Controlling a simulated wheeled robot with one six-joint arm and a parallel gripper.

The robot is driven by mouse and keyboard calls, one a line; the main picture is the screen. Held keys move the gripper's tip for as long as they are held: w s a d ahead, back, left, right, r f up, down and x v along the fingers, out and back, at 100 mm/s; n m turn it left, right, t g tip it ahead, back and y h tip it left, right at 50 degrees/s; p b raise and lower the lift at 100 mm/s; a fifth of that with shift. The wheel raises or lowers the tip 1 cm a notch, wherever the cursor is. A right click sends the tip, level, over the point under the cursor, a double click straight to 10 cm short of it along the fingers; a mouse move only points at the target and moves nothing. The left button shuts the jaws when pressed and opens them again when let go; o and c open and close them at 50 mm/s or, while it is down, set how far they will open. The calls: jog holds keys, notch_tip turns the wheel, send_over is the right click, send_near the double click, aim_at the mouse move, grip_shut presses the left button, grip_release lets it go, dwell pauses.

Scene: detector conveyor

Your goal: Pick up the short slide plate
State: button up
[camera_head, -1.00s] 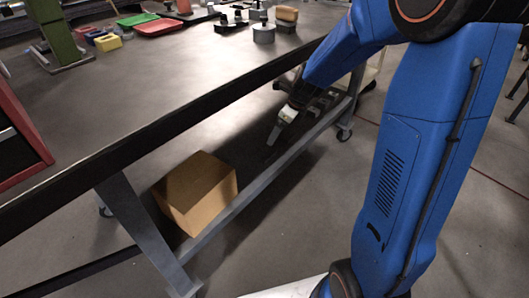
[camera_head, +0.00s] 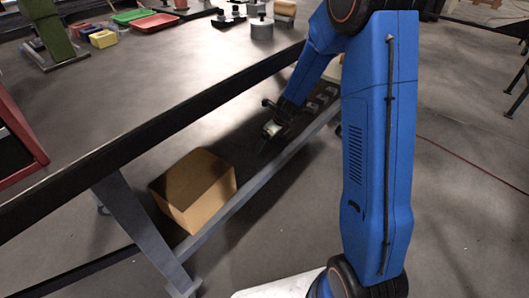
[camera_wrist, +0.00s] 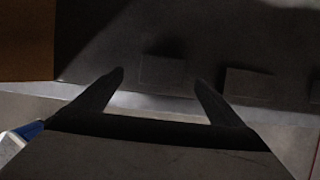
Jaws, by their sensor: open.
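Several flat dark plates lie on the lower shelf under the table. In the wrist view one dark plate (camera_wrist: 168,70) is ahead of my gripper (camera_wrist: 159,79), between the two fingertips in the picture. A second dark plate (camera_wrist: 250,83) lies to its right, and part of another (camera_wrist: 316,92) shows at the right edge. I cannot tell by look which is the short slide plate. My gripper (camera_head: 266,146) is open and empty, below the tabletop over the shelf. The gap between fingertips and plate is hard to judge in the dim light.
An open cardboard box (camera_head: 178,205) stands on the shelf left of my gripper; its side also shows in the wrist view (camera_wrist: 26,40). The tabletop edge (camera_head: 130,143) overhangs the shelf. A grey shelf rail (camera_head: 255,187) runs along the front.

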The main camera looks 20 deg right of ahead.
aim_at(264, 149)
jog(key=shift+d+x, duration=0.15)
jog(key=shift+x, duration=1.4)
jog(key=shift+d+x, duration=0.2)
jog(key=shift+x, duration=1.35)
jog(key=shift+f, duration=0.1)
jog(key=c, duration=1.9)
